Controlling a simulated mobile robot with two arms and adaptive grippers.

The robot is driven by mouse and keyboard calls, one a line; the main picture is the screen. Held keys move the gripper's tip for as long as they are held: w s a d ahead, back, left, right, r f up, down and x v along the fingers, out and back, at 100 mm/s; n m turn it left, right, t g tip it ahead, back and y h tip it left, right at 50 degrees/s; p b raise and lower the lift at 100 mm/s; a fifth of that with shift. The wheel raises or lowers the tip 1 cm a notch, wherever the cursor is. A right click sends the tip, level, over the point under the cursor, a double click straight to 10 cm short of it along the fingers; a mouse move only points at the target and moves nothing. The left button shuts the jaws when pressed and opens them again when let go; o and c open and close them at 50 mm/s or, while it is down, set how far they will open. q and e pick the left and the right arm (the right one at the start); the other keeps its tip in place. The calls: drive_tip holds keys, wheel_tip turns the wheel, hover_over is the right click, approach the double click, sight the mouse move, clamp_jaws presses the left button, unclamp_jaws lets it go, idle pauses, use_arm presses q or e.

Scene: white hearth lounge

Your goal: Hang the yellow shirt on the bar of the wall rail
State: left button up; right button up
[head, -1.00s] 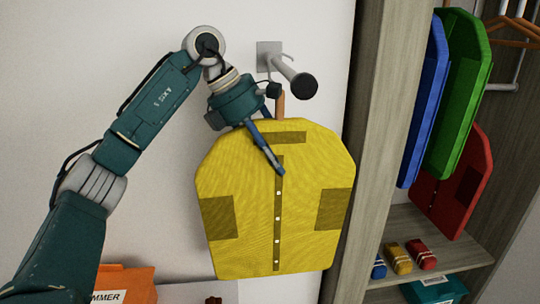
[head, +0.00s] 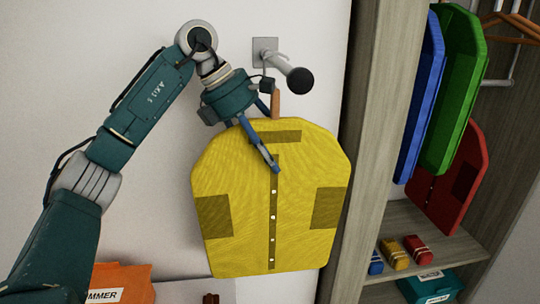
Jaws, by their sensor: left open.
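The yellow shirt (head: 235,170) is upright below the wall rail, front towards me, with darker pockets and a button strip. A brown hanger neck (head: 276,103) shows above its collar. The wall rail (head: 273,62) is a short grey bar on a square wall plate, with a black round end. A thin hook shows close beside the bar; I cannot tell whether it rests on it. My left gripper (head: 268,143) is open at the shirt's top, one blue finger in front of the cloth, the other near the hanger neck. My right gripper is out of view.
A wooden wardrobe (head: 370,130) stands just right of the shirt, holding blue (head: 422,100), green (head: 455,90) and red (head: 450,185) garments. Small coloured rolls (head: 394,253) lie on its shelf. An orange box (head: 125,284) is at the lower left.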

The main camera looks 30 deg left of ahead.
use_arm(q)
drive_tip(key=v, duration=1.1)
drive_tip(key=shift+s+r, duration=0.1)
drive_tip(key=shift+r, duration=0.1)
